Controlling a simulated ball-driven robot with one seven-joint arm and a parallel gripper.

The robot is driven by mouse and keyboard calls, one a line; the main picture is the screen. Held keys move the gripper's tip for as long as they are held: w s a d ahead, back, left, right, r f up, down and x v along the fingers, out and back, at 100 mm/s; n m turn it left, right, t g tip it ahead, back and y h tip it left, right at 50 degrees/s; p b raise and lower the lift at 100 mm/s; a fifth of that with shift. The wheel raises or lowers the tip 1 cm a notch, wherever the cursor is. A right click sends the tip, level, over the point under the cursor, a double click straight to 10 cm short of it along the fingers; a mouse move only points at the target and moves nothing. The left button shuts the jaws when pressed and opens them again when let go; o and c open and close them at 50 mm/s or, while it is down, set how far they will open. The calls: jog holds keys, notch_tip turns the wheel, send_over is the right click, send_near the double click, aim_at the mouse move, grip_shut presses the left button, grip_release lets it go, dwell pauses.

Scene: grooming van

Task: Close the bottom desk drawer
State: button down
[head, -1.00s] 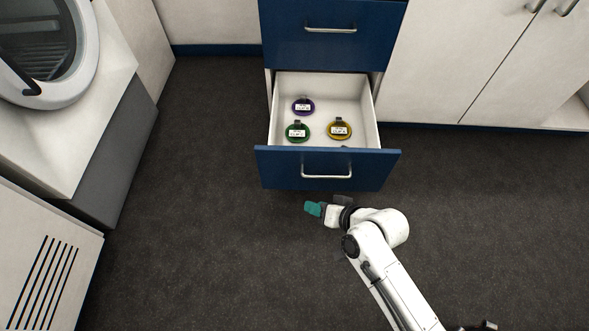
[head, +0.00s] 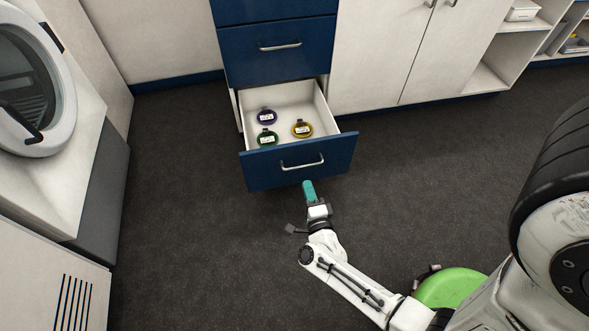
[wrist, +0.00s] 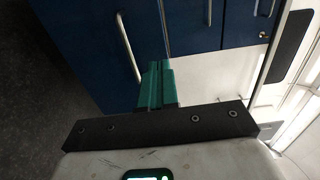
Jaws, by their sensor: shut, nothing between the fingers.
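The bottom desk drawer (head: 330,158) stands pulled out, with a blue front and a silver bar handle (head: 302,163). My gripper (head: 308,190), with teal fingers, is shut and empty, just in front of the drawer front, below and slightly right of the handle. I cannot tell whether it touches. In the wrist view, the teal fingertips (wrist: 158,70) point toward a blue front with a silver handle (wrist: 128,48).
A closed blue drawer (head: 275,60) is above the open one. White cabinets (head: 385,50) are to the right, and a washer-like machine with a round door (head: 35,85) is at left. The dark floor (head: 180,190) around the drawer is clear.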

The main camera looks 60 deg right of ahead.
aim_at(295, 147)
jog(key=b+x, duration=0.4)
jog(key=x, duration=0.9)
jog(key=shift+w+d, duration=0.15)
jog(key=shift+w, duration=0.05)
